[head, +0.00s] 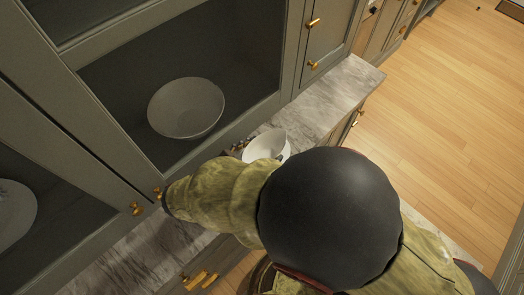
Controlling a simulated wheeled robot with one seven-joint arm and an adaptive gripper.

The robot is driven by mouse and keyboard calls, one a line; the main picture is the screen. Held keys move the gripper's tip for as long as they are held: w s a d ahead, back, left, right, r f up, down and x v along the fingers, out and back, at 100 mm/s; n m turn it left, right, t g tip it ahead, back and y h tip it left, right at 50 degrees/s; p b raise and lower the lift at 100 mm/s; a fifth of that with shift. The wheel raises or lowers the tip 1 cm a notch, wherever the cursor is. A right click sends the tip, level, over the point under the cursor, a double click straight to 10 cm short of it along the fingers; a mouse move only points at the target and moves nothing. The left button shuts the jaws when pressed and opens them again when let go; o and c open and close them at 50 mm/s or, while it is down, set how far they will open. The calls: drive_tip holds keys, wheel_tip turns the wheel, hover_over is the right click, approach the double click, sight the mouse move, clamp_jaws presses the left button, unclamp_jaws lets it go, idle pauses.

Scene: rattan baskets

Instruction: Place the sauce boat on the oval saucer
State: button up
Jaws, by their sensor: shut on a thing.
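A white sauce boat (268,145) shows just beyond my arm, over the marble counter. Its lower part is hidden behind my arm. My gripper (239,149) is at its left side and shut on it; only a small dark part of the gripper shows, and the fingertips are mostly hidden. I cannot tell whether the boat touches the counter. No oval saucer can be made out; part of the counter is hidden by my arm.
A large white bowl (187,108) stands behind the glass of the grey cabinet (272,112) along the counter's back. The marble counter (325,98) is clear to the upper right. Drawers with brass handles (203,279) are below. Wooden floor (445,110) lies open at right.

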drive_tip(key=o, duration=1.4)
drive_tip(key=shift+f, duration=0.1)
drive_tip(key=shift+s+a+r, duration=0.2)
drive_tip(key=shift+r, duration=0.1)
drive_tip(key=p+v, duration=0.3)
drive_tip(key=v, duration=0.8)
drive_tip(key=shift+s+a, duration=0.15)
drive_tip(key=shift+s, duration=0.05)
